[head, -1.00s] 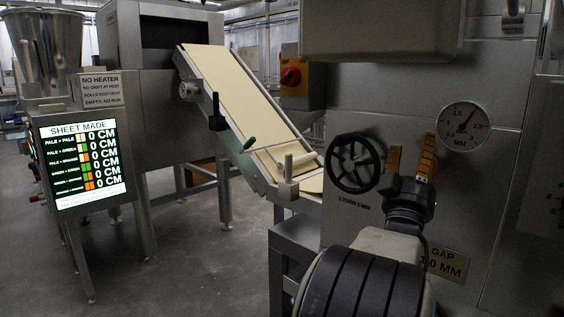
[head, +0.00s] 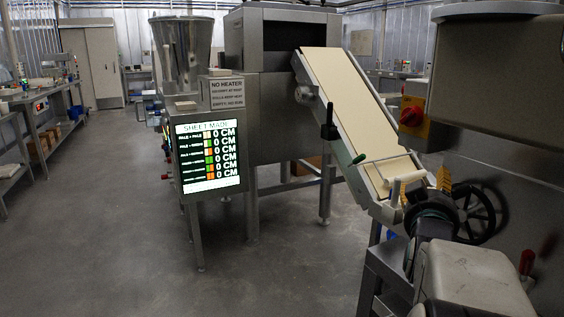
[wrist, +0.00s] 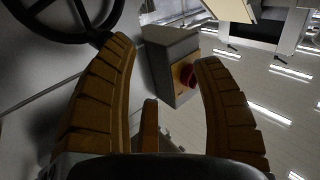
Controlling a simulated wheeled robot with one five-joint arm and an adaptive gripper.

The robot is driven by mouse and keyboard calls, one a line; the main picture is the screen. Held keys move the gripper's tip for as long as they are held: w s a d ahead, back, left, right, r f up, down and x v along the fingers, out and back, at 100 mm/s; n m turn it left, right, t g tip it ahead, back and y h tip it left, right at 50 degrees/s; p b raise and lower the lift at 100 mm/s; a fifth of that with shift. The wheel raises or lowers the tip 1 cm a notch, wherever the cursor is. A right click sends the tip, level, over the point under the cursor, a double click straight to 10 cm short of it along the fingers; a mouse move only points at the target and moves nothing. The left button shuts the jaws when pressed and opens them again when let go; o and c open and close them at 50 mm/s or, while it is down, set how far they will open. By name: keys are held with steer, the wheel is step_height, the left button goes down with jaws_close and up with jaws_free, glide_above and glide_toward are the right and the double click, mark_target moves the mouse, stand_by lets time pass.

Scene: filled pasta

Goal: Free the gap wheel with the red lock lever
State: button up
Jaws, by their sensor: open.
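The gap wheel (head: 477,214) is a black spoked handwheel on the steel machine face at the right of the head view. Its dark rim (wrist: 62,32) also crosses the top left of the wrist view. A small red-handled lever (head: 527,262), which looks like the lock lever, stands below and right of the wheel. I cannot make it out in the wrist view. My gripper (head: 426,184) has orange-brown ribbed fingers, spread and empty, in front of and left of the wheel in the head view. My wrist partly covers the wheel's left side.
A red knob on a yellow plate (head: 412,116) sits on a grey box above the wheel; the knob (wrist: 187,75) lies beyond my fingers. The sloping conveyor (head: 345,95) ends near my gripper. A display screen (head: 208,156) stands left. Floor at left is clear.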

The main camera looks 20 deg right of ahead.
steer(key=w+a+r+n+y+p, duration=0.1)
steer(key=w+a+y+p, duration=0.15)
steer(key=a, duration=0.25)
steer(key=w+a+r+n+y+p, duration=0.1)
steer(key=a+y+p, duration=0.25)
steer(key=a, duration=0.25)
steer(key=s+a+r+n+g+y+p, duration=0.1)
steer(key=s+a+n+g+y+p, duration=0.1)
steer(key=a+p, duration=0.5)
steer(key=s+a+n+g+y+p, duration=0.2)
steer(key=s+a+y+p, duration=0.2)
steer(key=a+p, duration=0.3)
steer(key=a, duration=0.4)
steer(key=shift+a+r+n, duration=0.2)
steer(key=shift+r+n, duration=0.1)
steer(key=shift+r, duration=0.1)
steer(key=shift+o, duration=0.2)
steer(key=s+a+r+n+g+y+p, duration=0.1)
steer(key=s+a+n+g+y+p, duration=0.1)
steer(key=s+a+p, duration=0.3)
steer(key=s+g, duration=0.1)
steer(key=s, duration=0.2)
steer(key=shift+s+a+r+g+p, duration=0.2)
steer(key=shift+a+r+g+p, duration=0.1)
steer(key=shift+r+g, duration=0.1)
steer(key=shift+s+a, duration=0.2)
steer(key=shift+s, duration=0.35)
steer(key=shift+c, duration=0.2)
